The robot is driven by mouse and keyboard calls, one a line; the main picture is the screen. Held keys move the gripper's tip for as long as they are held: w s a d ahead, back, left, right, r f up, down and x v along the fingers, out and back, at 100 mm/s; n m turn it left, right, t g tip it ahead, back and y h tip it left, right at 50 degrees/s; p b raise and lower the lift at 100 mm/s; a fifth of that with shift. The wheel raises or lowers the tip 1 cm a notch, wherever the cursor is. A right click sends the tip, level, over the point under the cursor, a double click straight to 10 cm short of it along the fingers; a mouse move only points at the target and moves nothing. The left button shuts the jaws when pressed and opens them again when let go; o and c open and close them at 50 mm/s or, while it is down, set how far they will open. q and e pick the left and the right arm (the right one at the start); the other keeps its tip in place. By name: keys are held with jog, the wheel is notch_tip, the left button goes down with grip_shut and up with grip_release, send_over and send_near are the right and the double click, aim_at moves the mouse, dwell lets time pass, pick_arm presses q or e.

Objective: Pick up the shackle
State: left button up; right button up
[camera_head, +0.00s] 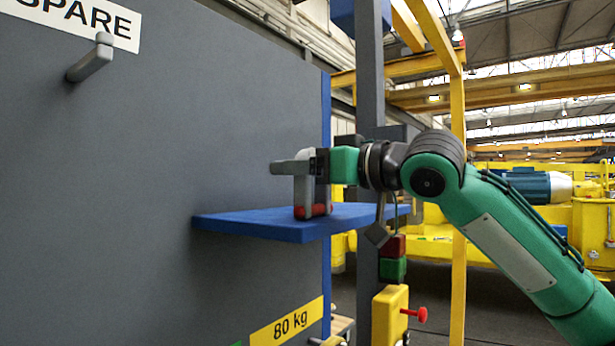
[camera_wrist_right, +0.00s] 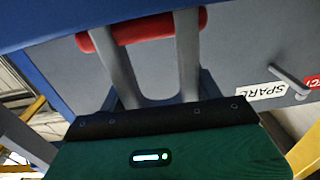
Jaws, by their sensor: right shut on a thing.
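The shackle (camera_head: 303,190) is a grey U-shaped piece with a red pin (camera_head: 311,211) at its lower end. It is upright at the blue shelf (camera_head: 265,226), with the pin at shelf level; I cannot tell whether it touches the shelf. My right gripper (camera_head: 316,163) reaches in from the right and is shut on the shackle's upper part. In the right wrist view the shackle's grey legs (camera_wrist_right: 187,60) and red pin (camera_wrist_right: 143,28) extend out beyond the gripper (camera_wrist_right: 160,92). My left gripper is not in view.
A grey panel (camera_head: 150,190) stands behind the shelf, with a "SPARE" label (camera_head: 90,20), a peg (camera_head: 90,58) and an "80 kg" label (camera_head: 288,322). A grey post (camera_head: 369,90) and a yellow control box (camera_head: 390,315) stand right of the shelf.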

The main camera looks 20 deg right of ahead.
notch_tip(320, 180, up, 20)
jog(key=b, duration=0.4)
dwell(1.4)
